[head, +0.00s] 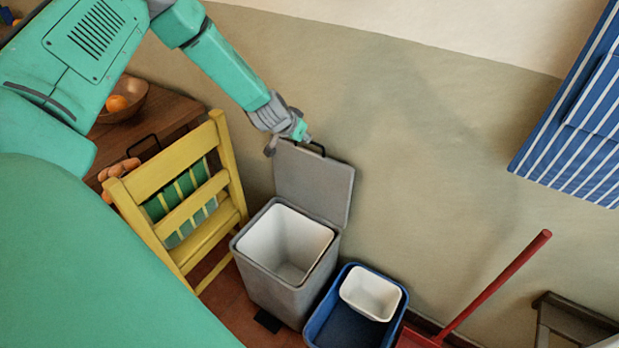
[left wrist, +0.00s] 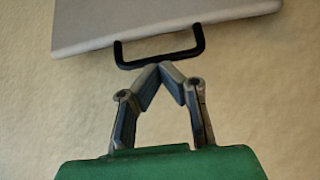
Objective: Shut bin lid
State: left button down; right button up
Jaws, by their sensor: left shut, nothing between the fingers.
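A grey bin (head: 275,285) with a white inside stands on the floor by the wall. Its grey lid (head: 315,185) is raised upright at the back of the bin, its face toward me. A black handle (head: 312,147) sits at the lid's upper edge. In the left wrist view the lid (left wrist: 150,22) and the black handle (left wrist: 160,60) show just ahead of the fingertips. My left gripper (head: 303,135) is shut and empty at the lid's top. Its fingertips (left wrist: 158,68) are at or very near the handle; I cannot tell whether they touch. My right gripper is not in view.
A yellow chair (head: 165,168) stands left of the bin, close to it. A blue tub (head: 345,328) with a white container (head: 371,292) is at its right. A red-handled dustpan (head: 495,288) leans farther right. Blue striped cloth (head: 580,120) hangs at upper right.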

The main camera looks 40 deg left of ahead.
pick_arm(q)
jog(key=shift+f+b, duration=1.4)
jog(key=shift+f, duration=0.4)
dwell(0.7)
dwell(0.3)
jog(key=shift+s+d+f+p, duration=0.15)
jog(key=shift+s+p, duration=0.25)
jog(key=shift+s, duration=1.1)
jog(key=shift+s+d+p, duration=0.15)
jog(key=shift+s+p, duration=0.25)
jog(key=shift+s, duration=1.05)
notch_tip(320, 180, up, 10)
jog(key=p, duration=0.8)
jog(key=shift+p, duration=0.4)
dwell(0.3)
